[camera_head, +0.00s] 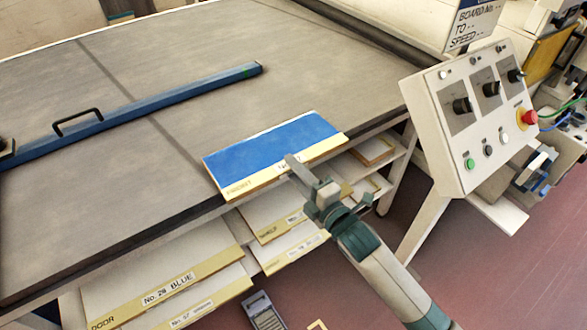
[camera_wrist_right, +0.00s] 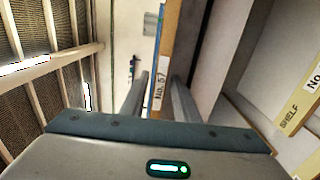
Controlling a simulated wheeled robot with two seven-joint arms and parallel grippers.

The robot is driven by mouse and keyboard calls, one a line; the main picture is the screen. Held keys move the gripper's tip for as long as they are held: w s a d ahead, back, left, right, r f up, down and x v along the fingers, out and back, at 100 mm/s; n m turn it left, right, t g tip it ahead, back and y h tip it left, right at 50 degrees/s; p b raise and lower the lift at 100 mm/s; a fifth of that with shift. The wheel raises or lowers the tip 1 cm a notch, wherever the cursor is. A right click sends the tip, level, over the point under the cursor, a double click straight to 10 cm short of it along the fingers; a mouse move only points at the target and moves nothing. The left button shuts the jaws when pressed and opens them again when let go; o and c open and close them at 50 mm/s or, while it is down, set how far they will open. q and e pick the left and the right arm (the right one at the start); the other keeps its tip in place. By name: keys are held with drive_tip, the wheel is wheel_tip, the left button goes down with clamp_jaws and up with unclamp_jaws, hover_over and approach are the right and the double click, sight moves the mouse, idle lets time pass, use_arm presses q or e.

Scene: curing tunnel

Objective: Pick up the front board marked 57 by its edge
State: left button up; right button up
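The board marked 57 (camera_head: 265,150) has a blue top and a yellow front edge strip. It lies on the grey table at its front edge, with the strip jutting toward the shelves. In the right wrist view, its edge with the "No. 57" label (camera_wrist_right: 159,88) stands between my right gripper's two fingers. My right gripper (camera_head: 302,178) is at the middle of the front strip, one finger over the board's top and the other hidden beneath. The fingers (camera_wrist_right: 162,92) look open, with a small gap beside the edge. My left gripper is not in view.
The grey table (camera_head: 110,190) carries a blue bar (camera_head: 150,110) with a black handle. Shelves below hold several boards, including No. 28 BLUE (camera_head: 165,275). A control box (camera_head: 470,110) with a red button stands at the right.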

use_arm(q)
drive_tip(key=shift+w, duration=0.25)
use_arm(e)
drive_tip(key=shift+c, duration=0.3)
clamp_jaws()
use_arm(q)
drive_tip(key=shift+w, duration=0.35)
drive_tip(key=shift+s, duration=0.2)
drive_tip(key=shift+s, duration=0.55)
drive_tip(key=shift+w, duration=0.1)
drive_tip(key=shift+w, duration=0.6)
